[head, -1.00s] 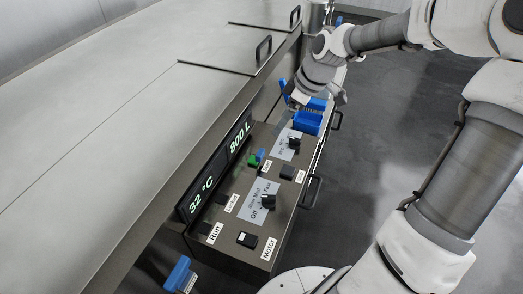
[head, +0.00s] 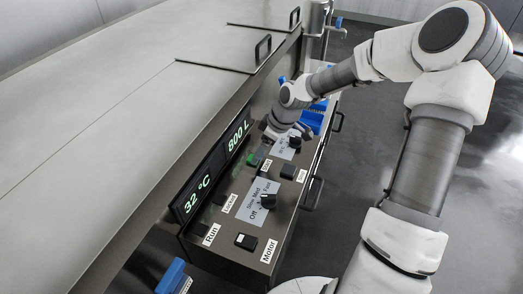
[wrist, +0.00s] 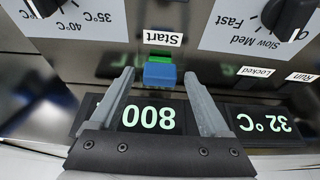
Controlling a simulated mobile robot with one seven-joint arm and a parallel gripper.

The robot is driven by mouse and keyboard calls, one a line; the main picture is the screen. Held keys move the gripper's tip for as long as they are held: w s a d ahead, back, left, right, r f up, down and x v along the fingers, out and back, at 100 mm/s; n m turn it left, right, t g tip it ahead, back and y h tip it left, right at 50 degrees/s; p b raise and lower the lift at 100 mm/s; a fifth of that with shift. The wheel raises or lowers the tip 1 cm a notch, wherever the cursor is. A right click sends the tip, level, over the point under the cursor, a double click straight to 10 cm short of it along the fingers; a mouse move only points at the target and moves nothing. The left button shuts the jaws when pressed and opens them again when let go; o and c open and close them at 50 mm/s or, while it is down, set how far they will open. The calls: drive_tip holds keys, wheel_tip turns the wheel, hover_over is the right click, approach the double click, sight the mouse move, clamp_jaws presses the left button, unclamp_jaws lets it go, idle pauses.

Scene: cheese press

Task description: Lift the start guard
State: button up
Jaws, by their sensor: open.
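The start guard (wrist: 159,76) is a small blue block in the wrist view, beside the green start button (wrist: 161,56) and the "Start" label (wrist: 163,38). In the head view the green button (head: 252,160) shows on the panel, and my gripper largely hides the guard. My gripper (wrist: 160,74) is open. Its two fingertips stand on either side of the guard in the wrist view, with gaps on both sides. I cannot tell how far above the panel they are. In the head view my gripper (head: 266,141) is over the panel near the green button.
The speed knob (head: 267,202) and temperature knob (head: 294,142) stand up from the panel. The displays (head: 212,168) line its back edge. The vat's flat lid (head: 140,95) rises behind. A blue container (head: 316,116) sits beyond my wrist.

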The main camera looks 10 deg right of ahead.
sight(252, 155)
clamp_jaws()
idle(0.4)
drive_tip(key=shift+r, duration=0.1)
drive_tip(key=shift+w+a+r+g+h+p, duration=0.15)
drive_tip(key=shift+a+r+g+h+p, duration=0.1)
drive_tip(key=shift+r+g+h+p, duration=0.25)
drive_tip(key=shift+w+a+r+g+h+p, duration=0.15)
drive_tip(key=shift+a+g+h+p, duration=0.15)
drive_tip(key=shift+h, duration=0.3)
drive_tip(key=g+h+p, duration=0.1)
drive_tip(key=w+a+r+g+h+p, duration=0.1)
drive_tip(key=shift+a+r+h, duration=0.15)
drive_tip(key=shift+r+h, duration=0.1)
drive_tip(key=shift+h, duration=0.15)
drive_tip(key=g+h+p, duration=0.1)
drive_tip(key=w+a+g+h+p, duration=0.1)
drive_tip(key=p, duration=0.1)
drive_tip(key=shift+a+r+h, duration=0.2)
drive_tip(key=shift+r+h, duration=0.1)
drive_tip(key=shift+w+a+g+h+p, duration=0.6)
drive_tip(key=shift+g+h, duration=0.2)
drive_tip(key=shift+h, duration=0.4)
